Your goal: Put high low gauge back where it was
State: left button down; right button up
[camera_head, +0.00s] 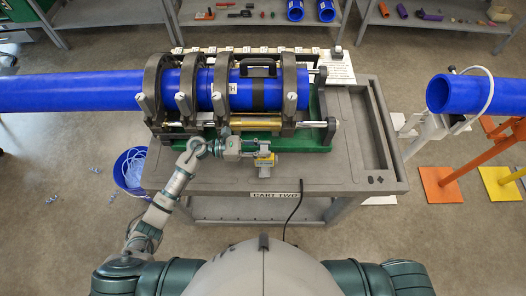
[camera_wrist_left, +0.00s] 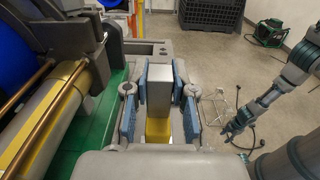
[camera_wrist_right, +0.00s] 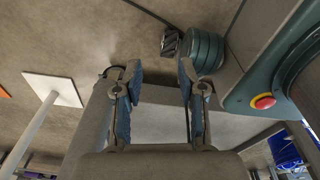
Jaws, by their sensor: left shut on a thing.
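The high low gauge looks like a silver block with a yellow part. In the left wrist view the gauge (camera_wrist_left: 159,88) stands between the blue pads of my left gripper (camera_wrist_left: 168,92), which is shut on it. In the head view my left gripper (camera_head: 256,147) reaches in at the front edge of the green fusion machine base, with the gauge (camera_head: 264,161) at its tip over the grey cart top. I cannot tell whether the gauge touches the cart. My right gripper (camera_wrist_right: 155,85) shows only in the right wrist view, open and empty.
The fusion machine (camera_head: 228,92) with its dark clamps and blue pipe (camera_head: 75,92) fills the back of the cart (camera_head: 345,165). A black cable (camera_head: 297,205) hangs over the front edge. The cart top is clear to the gauge's right.

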aim_at(264, 160)
pick_arm(q)
notch_tip(264, 160, down, 3)
jog(key=shift+a+f+p, duration=0.1)
jog(key=shift+p, duration=0.3)
jog(key=shift+d+f, duration=0.1)
jog(key=shift+d, duration=0.2)
jog(key=shift+d+f+b, duration=0.1)
jog(key=shift+f+b, duration=0.05)
jog(key=shift+b, duration=0.2)
jog(key=c, duration=1)
grip_release()
jog(key=shift+o, duration=0.2)
jog(key=shift+a, duration=0.25)
pick_arm(e)
jog(key=shift+s+a+r, duration=0.15)
jog(key=shift+s+a, duration=0.05)
jog(key=shift+s, duration=0.4)
